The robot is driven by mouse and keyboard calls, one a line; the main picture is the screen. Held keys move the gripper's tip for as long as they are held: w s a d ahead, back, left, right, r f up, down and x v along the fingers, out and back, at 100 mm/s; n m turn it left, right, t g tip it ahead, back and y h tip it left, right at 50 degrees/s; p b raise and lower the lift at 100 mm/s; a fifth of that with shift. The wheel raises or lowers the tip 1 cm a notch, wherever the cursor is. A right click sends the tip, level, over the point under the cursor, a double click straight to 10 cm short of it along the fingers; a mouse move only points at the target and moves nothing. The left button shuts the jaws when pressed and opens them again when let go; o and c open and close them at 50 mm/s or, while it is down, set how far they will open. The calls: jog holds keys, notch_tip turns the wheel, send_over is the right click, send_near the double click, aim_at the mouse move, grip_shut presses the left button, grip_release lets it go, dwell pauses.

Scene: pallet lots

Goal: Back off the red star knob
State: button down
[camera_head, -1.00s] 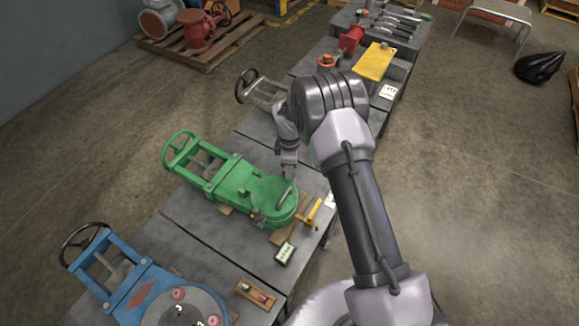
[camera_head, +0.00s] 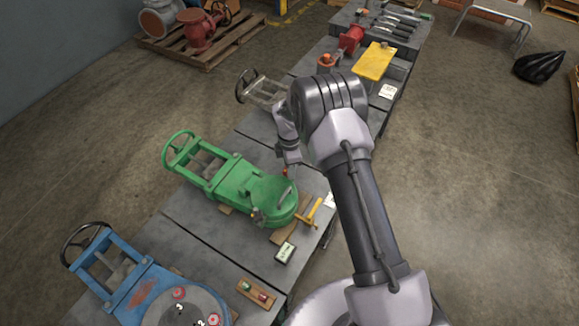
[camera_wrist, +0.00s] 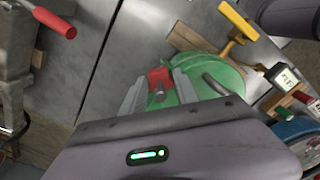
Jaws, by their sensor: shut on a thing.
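A red knob (camera_wrist: 157,74) with a grey cylindrical part sits between the fingers of my gripper (camera_wrist: 160,82) in the wrist view. My gripper is shut on it. In the head view my gripper (camera_head: 288,167) is over the far right side of the green valve's round end (camera_head: 270,205), and a small red spot shows at its tip. The round end also shows behind the knob in the wrist view (camera_wrist: 205,90). I cannot tell whether the knob touches the valve. The knob's star shape is not clear.
A yellow-handled tool (camera_head: 314,212) and a small display (camera_head: 285,252) lie beside the green valve. A blue valve (camera_head: 135,285) and a wooden tray (camera_head: 245,292) are nearer. A grey valve (camera_head: 262,90) stands beyond. The floor at right is mostly clear.

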jog(key=c, duration=0.9)
grip_release()
notch_tip(320, 180, up, 18)
jog(key=p, duration=0.5)
jog(key=shift+f, duration=0.25)
